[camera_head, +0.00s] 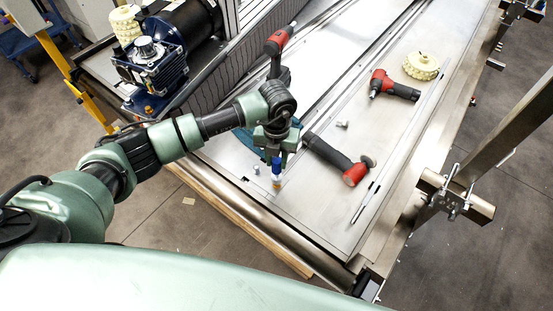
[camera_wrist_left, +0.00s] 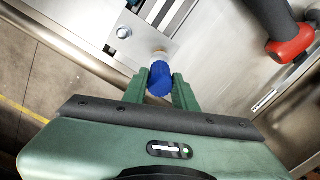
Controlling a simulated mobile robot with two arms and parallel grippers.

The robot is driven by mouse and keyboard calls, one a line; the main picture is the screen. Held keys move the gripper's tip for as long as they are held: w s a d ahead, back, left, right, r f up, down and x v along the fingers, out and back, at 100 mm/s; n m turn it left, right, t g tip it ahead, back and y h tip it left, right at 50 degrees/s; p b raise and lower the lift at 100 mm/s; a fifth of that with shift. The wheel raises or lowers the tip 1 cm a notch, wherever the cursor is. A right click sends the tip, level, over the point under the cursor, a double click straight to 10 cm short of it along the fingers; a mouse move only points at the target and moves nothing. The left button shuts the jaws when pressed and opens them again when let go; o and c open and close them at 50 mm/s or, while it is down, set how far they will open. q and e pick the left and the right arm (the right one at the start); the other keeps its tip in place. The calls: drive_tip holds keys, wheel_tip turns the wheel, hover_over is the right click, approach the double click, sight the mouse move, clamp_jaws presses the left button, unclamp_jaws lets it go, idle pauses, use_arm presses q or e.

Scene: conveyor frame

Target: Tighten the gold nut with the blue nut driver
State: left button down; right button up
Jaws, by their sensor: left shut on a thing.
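My left gripper (camera_head: 277,153) is above the near part of the metal conveyor frame (camera_head: 315,215) and shut on the blue nut driver (camera_head: 277,166). In the left wrist view, the blue handle (camera_wrist_left: 160,82) sits between the two green fingers. The driver points down, with its lower end at a small gold piece (camera_head: 276,183), apparently the gold nut. In the left wrist view, the gold piece (camera_wrist_left: 159,54) is partly hidden behind the handle. I cannot tell whether the driver is seated on it. My right gripper is not in view.
A silver bolt (camera_head: 256,169) stands left of the driver. A black and red power tool (camera_head: 340,160) lies close on the right. A motor (camera_head: 150,65) stands at the back left.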

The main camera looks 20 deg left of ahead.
use_arm(q)
drive_tip(key=shift+f, duration=0.2)
drive_tip(key=shift+f+b, duration=0.95)
drive_tip(key=shift+b, duration=0.05)
drive_tip(key=shift+f, duration=0.1)
drive_tip(key=shift+m, duration=0.7)
drive_tip(key=shift+r+p, duration=1.7)
drive_tip(key=shift+r, duration=0.95)
